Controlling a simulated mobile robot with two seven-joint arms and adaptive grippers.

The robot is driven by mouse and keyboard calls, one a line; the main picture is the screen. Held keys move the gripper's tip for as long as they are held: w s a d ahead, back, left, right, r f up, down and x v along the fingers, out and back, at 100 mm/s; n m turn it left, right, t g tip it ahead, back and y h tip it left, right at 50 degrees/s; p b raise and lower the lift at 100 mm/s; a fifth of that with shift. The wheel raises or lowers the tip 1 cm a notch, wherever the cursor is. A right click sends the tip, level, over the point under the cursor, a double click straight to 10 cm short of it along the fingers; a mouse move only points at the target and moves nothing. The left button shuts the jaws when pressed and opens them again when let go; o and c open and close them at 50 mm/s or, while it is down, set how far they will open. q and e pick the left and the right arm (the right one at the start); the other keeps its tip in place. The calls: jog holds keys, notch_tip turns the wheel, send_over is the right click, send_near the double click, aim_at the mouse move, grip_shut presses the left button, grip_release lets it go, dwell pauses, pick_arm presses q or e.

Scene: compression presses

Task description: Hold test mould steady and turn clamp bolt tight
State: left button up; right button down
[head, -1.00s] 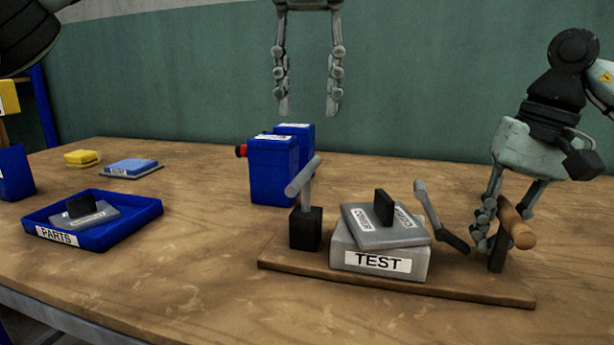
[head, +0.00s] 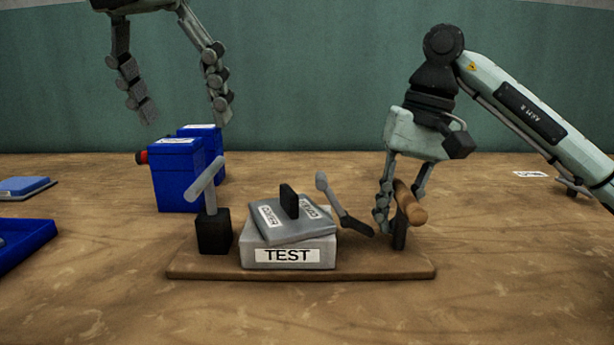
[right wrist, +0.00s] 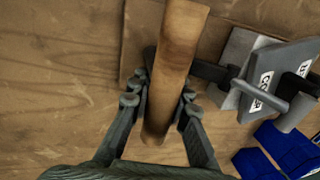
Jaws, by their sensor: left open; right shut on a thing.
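The grey test mould (head: 290,254), labelled TEST, sits on a brown wooden base (head: 300,273). A grey cover plate (head: 275,224) with a black knob lies tilted on top. A black block (head: 214,232) with a grey bar (head: 206,180) stands at the base's left. A grey lever with a black end (head: 343,207) leans right of the mould. My right gripper (head: 397,212) is shut on the wooden handle (head: 413,210) at the base's right end; the right wrist view shows the handle (right wrist: 172,70) between its fingers. My left gripper (head: 184,120) is open, empty, high above the blue boxes.
Two blue boxes (head: 178,178), one with a red knob, stand behind the base at left. A blue tray (head: 25,245) and a blue plate (head: 25,187) lie at the left edge. The table front is clear. A white label (head: 530,174) lies back right.

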aim_at(204, 173)
pick_arm(q)
jog(key=shift+f, duration=0.4)
jog(key=x, duration=1.1)
jog(key=shift+w, duration=0.2)
jog(key=shift+c, duration=0.2)
